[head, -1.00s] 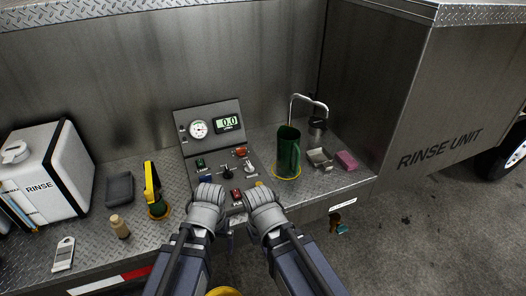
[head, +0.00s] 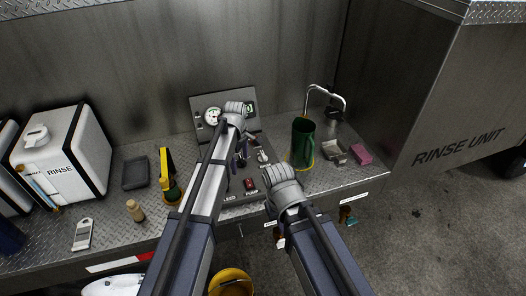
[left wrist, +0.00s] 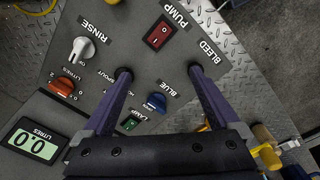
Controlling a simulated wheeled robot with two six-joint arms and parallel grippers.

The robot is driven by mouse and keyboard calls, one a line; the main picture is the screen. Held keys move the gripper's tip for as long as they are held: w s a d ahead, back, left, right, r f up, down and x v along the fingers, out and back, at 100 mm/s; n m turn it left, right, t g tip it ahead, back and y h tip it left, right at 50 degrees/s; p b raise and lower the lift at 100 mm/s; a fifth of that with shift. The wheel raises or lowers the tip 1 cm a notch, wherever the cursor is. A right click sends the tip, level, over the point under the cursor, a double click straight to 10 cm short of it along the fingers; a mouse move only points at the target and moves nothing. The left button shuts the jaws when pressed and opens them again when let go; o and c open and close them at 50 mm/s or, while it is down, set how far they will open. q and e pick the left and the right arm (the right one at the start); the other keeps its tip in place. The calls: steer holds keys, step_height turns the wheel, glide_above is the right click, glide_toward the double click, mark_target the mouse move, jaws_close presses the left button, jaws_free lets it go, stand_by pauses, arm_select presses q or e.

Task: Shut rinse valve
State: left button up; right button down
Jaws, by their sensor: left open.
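The rinse valve, a light grey lever knob beside the label RINSE, shows in the left wrist view (left wrist: 83,50) and in the head view (head: 263,157). It sits on the grey sloping control panel (left wrist: 108,50). My left gripper (left wrist: 160,72) is open and empty over the panel, its fingers either side of bare panel between the red PUMP switch (left wrist: 159,32) and the blue knob (left wrist: 155,102). The rinse valve lies apart from it, left of the left finger in the wrist view. My right gripper (head: 271,210) is near the panel's front right; its fingers are mostly hidden.
An orange knob (left wrist: 65,85), a green switch (left wrist: 130,122) and a display reading 0.0 (left wrist: 37,143) share the panel. A green jug (head: 302,142) and a bent spout (head: 326,92) stand right of it. A white RINSE tank (head: 62,160) stands left.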

mark_target(263, 154)
arm_select(q)
steer(key=w+d+n, duration=0.2)
steer(key=w, duration=0.2)
steer(key=w+d+n, duration=0.3)
steer(key=w, duration=0.1)
steer(key=w+d+n, duration=0.3)
steer(key=w, duration=0.1)
steer(key=shift+w, duration=0.15)
steer(key=shift+w+d+n, duration=0.25)
steer(key=shift+n, duration=0.05)
steer(key=shift+s+f, duration=0.1)
step_height(263, 154, down, 8)
steer(key=b, duration=0.8)
steer(key=shift+r, duration=0.2)
steer(key=shift+c, duration=0.3)
steer(key=c, duration=1.3)
